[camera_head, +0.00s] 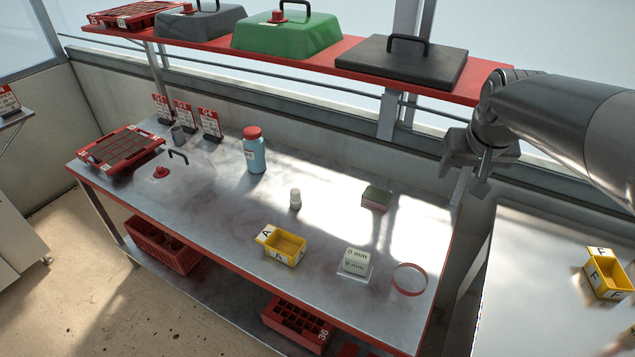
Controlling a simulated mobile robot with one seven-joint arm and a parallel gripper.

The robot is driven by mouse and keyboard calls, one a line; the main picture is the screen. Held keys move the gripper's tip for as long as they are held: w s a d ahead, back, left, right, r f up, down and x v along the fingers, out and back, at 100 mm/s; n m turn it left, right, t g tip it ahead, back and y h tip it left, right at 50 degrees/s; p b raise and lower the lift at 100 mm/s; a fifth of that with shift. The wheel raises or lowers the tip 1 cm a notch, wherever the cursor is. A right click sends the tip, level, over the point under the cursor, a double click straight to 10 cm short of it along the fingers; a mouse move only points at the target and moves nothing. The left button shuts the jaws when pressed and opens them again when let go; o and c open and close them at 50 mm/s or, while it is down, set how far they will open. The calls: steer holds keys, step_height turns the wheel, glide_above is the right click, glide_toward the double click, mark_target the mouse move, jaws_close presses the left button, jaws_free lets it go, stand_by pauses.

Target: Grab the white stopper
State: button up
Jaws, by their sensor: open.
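A small white upright piece (295,196), which looks like the white stopper, stands near the middle of the metal table (225,225). Its lower part looks greyer, and I cannot tell whether that is a separate part. My gripper (464,174) is at the upper right, near the table's right end, far to the right of the white piece. It is open, with nothing seen between its fingers. Nothing hides the white piece.
A blue bottle with red cap (254,152), yellow bin A (284,247), white timer-like box (355,262), red-rimmed ring (409,279) and green-topped sponge (376,198) surround it, with clear tabletop between. A red shelf (345,60) with lids overhangs the back.

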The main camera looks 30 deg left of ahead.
steer(key=w+a+f+n, duration=0.1)
steer(key=w+a+f, duration=0.1)
steer(key=w+a, duration=0.35)
steer(key=w+a+f+n, duration=0.1)
steer(key=w+a+f, duration=0.15)
steer(key=a, duration=0.55)
steer(key=n+g+y, duration=0.2)
steer(key=n, duration=0.1)
glide_toward(295, 191)
steer(key=shift+n, duration=0.3)
steer(key=x, duration=0.4)
steer(key=shift+w+f, duration=0.1)
steer(key=shift+w, duration=0.25)
steer(key=shift+s+x, duration=0.15)
steer(key=shift+x, duration=1.5)
steer(key=shift+s+x, duration=0.15)
steer(key=shift+x, duration=1.45)
steer(key=shift+f, duration=0.1)
steer(key=c, duration=1)
steer(key=shift+o, duration=0.2)
